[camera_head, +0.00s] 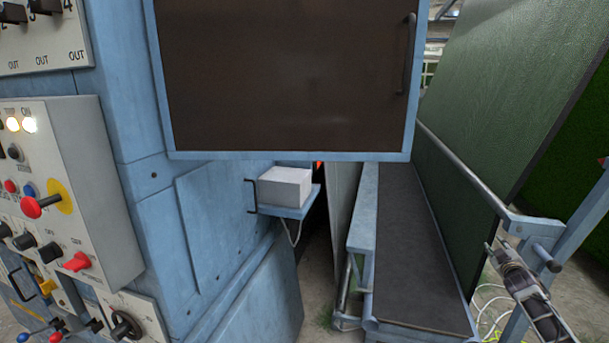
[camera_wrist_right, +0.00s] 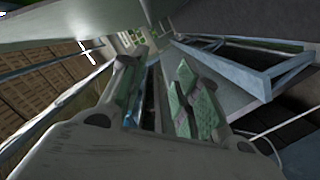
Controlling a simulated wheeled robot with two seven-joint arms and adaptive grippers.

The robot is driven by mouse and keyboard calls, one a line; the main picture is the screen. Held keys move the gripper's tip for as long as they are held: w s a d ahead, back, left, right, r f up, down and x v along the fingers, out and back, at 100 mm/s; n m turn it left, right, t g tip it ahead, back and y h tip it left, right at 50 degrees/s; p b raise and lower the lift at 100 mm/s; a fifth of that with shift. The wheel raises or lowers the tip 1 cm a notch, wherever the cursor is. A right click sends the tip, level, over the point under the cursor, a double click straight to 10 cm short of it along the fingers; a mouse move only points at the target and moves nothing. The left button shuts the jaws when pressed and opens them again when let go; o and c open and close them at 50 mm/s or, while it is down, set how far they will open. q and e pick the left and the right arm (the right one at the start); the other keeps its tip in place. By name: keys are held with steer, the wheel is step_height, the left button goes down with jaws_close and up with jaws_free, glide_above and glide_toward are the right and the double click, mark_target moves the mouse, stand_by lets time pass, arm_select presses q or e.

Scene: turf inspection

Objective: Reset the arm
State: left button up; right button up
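My right gripper (camera_head: 503,252) shows at the lower right of the head view, beside the end of the metal rail and in front of the green panel. In the right wrist view my right gripper (camera_wrist_right: 156,85) has its two fingers apart, with green pads and an empty gap between them. It holds nothing. My left arm and gripper do not show in either view.
A blue machine with a control box (camera_head: 75,185) of knobs and levers fills the left. A dark-windowed blue-framed panel (camera_head: 285,75) hangs ahead. A white block (camera_head: 285,187) sits on a small shelf. A dark belt (camera_head: 415,250), metal rail (camera_head: 465,175) and green panel (camera_head: 500,100) stand right.

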steer(key=s+a+f+m+g+y, duration=0.1)
steer(key=s+a+f+g, duration=0.15)
steer(key=f, duration=0.75)
steer(key=s+a+f+g, duration=0.15)
steer(key=s+f, duration=0.25)
steer(key=f, duration=0.6)
steer(key=s+a+f+m+g+y, duration=0.1)
steer(key=s+a+f, duration=0.2)
steer(key=f, duration=0.6)
steer(key=s+a+f+g+y, duration=0.1)
steer(key=s+a+f+g, duration=0.1)
steer(key=s+a+f, duration=0.5)
steer(key=s+a+f+g+y, duration=0.1)
steer(key=s+a+f, duration=0.3)
steer(key=s+f, duration=0.65)
steer(key=s+a+f+g, duration=0.2)
steer(key=s+a+f, duration=0.7)
steer(key=s+f, duration=0.3)
steer(key=s+a+f+g+y, duration=0.1)
steer(key=s+a+f, duration=0.2)
steer(key=s+a, duration=0.3)
steer(key=s+a+f+g+y, duration=0.1)
steer(key=s+a+f, duration=0.2)
steer(key=s, duration=1)
steer(key=s+a+f+g+y, duration=0.1)
steer(key=s+a+f+g, duration=0.1)
steer(key=s+a, duration=0.6)
steer(key=shift+s+a+f, duration=0.35)
steer(key=shift+s+f, duration=0.15)
steer(key=shift+s, duration=0.6)
